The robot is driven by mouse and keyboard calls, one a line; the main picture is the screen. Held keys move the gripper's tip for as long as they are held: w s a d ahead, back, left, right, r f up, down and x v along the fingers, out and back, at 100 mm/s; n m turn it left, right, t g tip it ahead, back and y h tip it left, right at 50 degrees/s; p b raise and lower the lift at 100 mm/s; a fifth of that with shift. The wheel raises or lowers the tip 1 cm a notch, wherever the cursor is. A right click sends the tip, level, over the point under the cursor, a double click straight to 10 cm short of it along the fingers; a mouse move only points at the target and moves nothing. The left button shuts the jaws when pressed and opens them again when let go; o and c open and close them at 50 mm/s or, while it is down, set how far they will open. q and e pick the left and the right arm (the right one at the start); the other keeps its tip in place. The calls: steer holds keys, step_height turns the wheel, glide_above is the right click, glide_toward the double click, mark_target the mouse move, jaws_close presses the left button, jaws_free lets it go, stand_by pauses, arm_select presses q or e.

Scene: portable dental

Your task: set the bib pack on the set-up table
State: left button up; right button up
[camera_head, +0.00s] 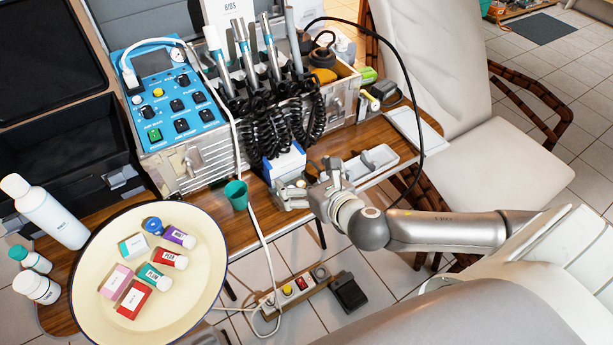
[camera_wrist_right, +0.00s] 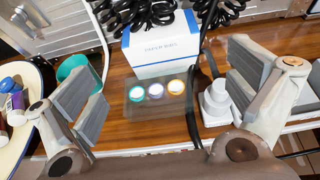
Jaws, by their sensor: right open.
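A blue-and-white box with paper-bib lettering (camera_wrist_right: 160,52) stands on the wooden table (camera_wrist_right: 120,75) in the right wrist view. It also shows in the head view (camera_head: 283,166), in front of the dental unit and partly behind my right gripper. My right gripper (camera_head: 308,182) is open and empty at the table's front edge. In the wrist view its fingers (camera_wrist_right: 165,85) are spread wide, apart from the box, which is ahead between them. A second, white box lettered BIBS (camera_head: 232,14) stands upright behind the unit's handpieces. My left gripper is out of view.
A green cup (camera_head: 236,194) stands left of my gripper, a white tray (camera_head: 372,164) right. A round cream tray (camera_head: 100,235) holds several small packs. Black coiled hoses hang above the box.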

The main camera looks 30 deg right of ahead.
mark_target(284, 156)
steer(key=t+p, duration=0.1)
steer(key=p, duration=0.3)
steer(key=shift+w+a+r+p, duration=0.1)
steer(key=shift+w+r+p, duration=0.25)
steer(key=shift+w+p, duration=0.05)
steer(key=shift+f+x, duration=0.15)
steer(key=shift+x, duration=2.55)
steer(key=shift+f+x, duration=0.15)
steer(key=shift+x, duration=2.6)
steer(key=shift+s, duration=0.1)
steer(key=c, duration=0.8)
steer(key=shift+r, duration=0.1)
